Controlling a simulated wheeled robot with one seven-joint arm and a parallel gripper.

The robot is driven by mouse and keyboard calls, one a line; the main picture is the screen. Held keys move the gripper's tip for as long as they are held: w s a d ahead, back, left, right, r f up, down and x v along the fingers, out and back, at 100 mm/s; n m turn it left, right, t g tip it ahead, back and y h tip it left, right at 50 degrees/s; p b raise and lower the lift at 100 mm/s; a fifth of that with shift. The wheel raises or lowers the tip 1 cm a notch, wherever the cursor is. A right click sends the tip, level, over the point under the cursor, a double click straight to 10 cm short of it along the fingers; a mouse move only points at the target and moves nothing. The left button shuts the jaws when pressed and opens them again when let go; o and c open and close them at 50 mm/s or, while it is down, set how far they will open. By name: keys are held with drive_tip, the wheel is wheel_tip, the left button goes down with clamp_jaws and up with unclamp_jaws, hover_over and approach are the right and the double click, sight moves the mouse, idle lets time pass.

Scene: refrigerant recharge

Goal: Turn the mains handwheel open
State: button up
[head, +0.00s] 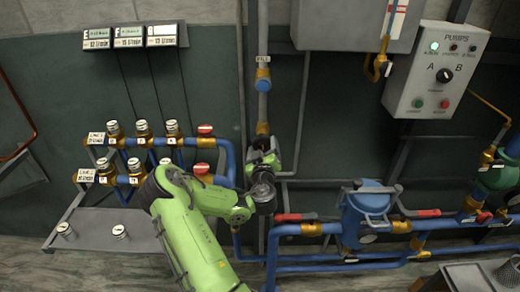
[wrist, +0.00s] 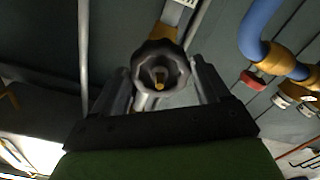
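The dark, lobed handwheel (wrist: 147,60) with a brass-coloured hub shows in the middle of the wrist view. My gripper (wrist: 160,72) is open, with one finger on the left of the wheel and one on the right. A narrow gap shows on each side; I cannot tell how deep the wheel sits between the fingers or whether either touches it. In the head view my gripper (head: 262,149) is at the vertical pipe, below the blue fitting, and my arm hides the handwheel there.
The vertical pipe (head: 262,107) runs down the wall behind my gripper. Blue pipes with red-handled valves (head: 205,130) lie to the left, and a blue tank-like fitting (head: 366,212) stands to the right. A pump control box (head: 440,70) hangs at upper right. A grey shelf (head: 95,238) is at lower left.

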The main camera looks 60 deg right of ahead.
drive_tip(key=shift+s+a, duration=0.1)
drive_tip(key=shift+c, duration=1.2)
drive_tip(key=c, duration=0.3)
drive_tip(key=shift+n, duration=0.6)
drive_tip(key=o, duration=1)
drive_tip(key=b+v, duration=0.5)
drive_tip(key=v, duration=0.2)
